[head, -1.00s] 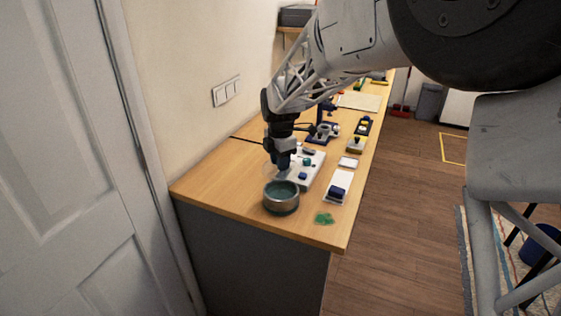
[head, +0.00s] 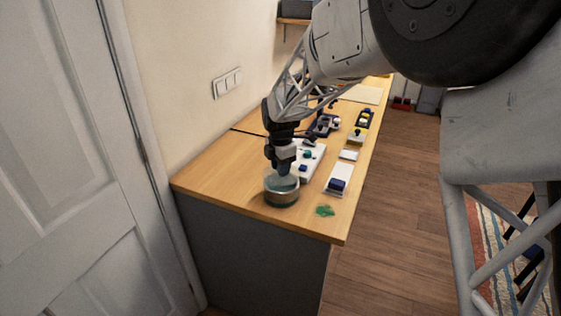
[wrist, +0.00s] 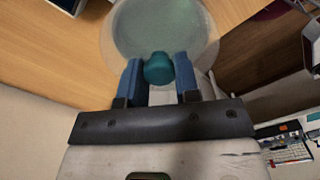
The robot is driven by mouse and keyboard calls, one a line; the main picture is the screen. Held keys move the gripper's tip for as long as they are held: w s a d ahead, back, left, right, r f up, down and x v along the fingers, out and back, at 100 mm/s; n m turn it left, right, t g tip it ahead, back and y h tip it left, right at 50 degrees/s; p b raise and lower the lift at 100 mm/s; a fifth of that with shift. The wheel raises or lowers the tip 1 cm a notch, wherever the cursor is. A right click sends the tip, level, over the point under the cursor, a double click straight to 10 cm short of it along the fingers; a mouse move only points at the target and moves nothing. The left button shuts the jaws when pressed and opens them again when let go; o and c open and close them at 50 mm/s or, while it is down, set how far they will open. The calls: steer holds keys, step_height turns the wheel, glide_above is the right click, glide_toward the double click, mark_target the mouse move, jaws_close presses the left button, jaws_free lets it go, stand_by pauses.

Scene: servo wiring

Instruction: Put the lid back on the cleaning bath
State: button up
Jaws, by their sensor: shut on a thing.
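The cleaning bath (head: 282,198) is a round metal pot with teal contents at the near end of the wooden bench. My gripper (head: 284,172) is directly above it, pointing down. In the wrist view my gripper (wrist: 159,75) has its two blue fingers shut on the teal knob of a clear round lid (wrist: 203,42). The see-through lid lies over the bath in that view, with teal showing through it. I cannot tell whether the lid touches the bath's rim or is slightly above it.
A white board with small parts (head: 312,160) lies just behind the bath. A white tray with a blue block (head: 338,183) and a green patch (head: 325,211) are to the right. The bench's front edge is close to the bath.

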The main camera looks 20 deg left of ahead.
steer(key=shift+f, duration=0.7)
steer(key=shift+f, duration=0.15)
stand_by(2.2)
steer(key=o, duration=1.6)
steer(key=shift+c, duration=0.2)
steer(key=shift+r, duration=0.2)
steer(key=shift+r, duration=3.25)
jaws_close()
